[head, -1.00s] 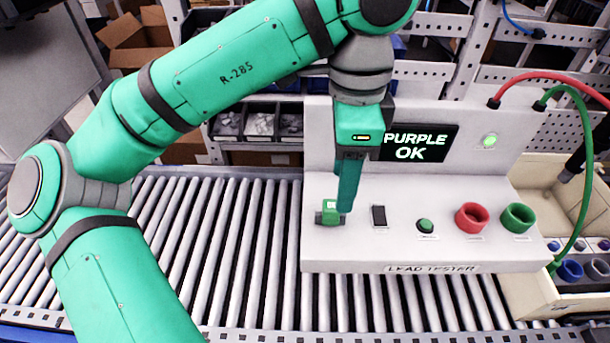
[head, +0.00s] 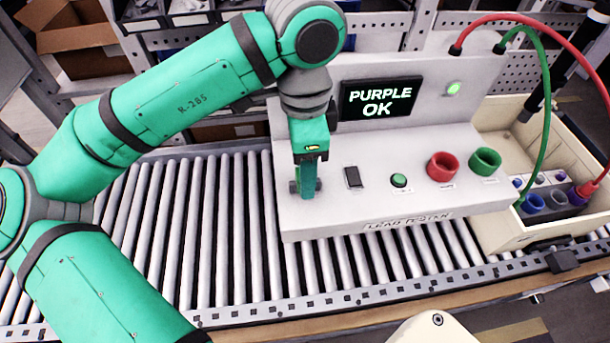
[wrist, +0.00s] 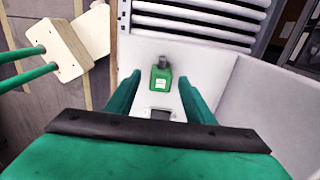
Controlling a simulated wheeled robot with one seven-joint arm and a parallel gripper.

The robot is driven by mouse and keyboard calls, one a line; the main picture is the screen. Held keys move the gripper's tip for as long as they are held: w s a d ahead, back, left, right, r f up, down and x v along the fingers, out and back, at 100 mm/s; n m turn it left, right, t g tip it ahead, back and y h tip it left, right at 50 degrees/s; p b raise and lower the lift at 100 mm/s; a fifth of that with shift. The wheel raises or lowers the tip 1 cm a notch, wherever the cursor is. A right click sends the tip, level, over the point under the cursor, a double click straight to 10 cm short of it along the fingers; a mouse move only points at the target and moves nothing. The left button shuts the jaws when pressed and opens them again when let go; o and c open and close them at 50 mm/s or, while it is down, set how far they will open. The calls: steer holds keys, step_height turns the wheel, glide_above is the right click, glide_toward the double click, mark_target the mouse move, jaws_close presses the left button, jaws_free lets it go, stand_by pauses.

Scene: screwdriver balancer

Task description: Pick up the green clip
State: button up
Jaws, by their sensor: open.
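The green clip (wrist: 161,78) stands on the white shelf of the lead tester (head: 338,218), with a pale label and a grey end. In the wrist view it lies just beyond and between the fingers of my gripper (wrist: 160,97), with a gap on each side. My gripper (head: 306,192) is open and empty, pointing down over the left part of the shelf. In the head view it hides nearly all of the clip. I cannot tell the exact height of the fingertips against the clip.
A black switch (head: 353,177), a green button (head: 399,180), a red socket (head: 442,166) and a green socket (head: 484,161) sit right of my gripper. The screen (head: 377,102) reads "PURPLE OK". Red and green leads arch to a beige crate (head: 490,232). Rollers (head: 190,235) lie left.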

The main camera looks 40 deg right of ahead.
steer(key=shift+f, duration=0.85)
jaws_close()
steer(key=shift+r, duration=0.1)
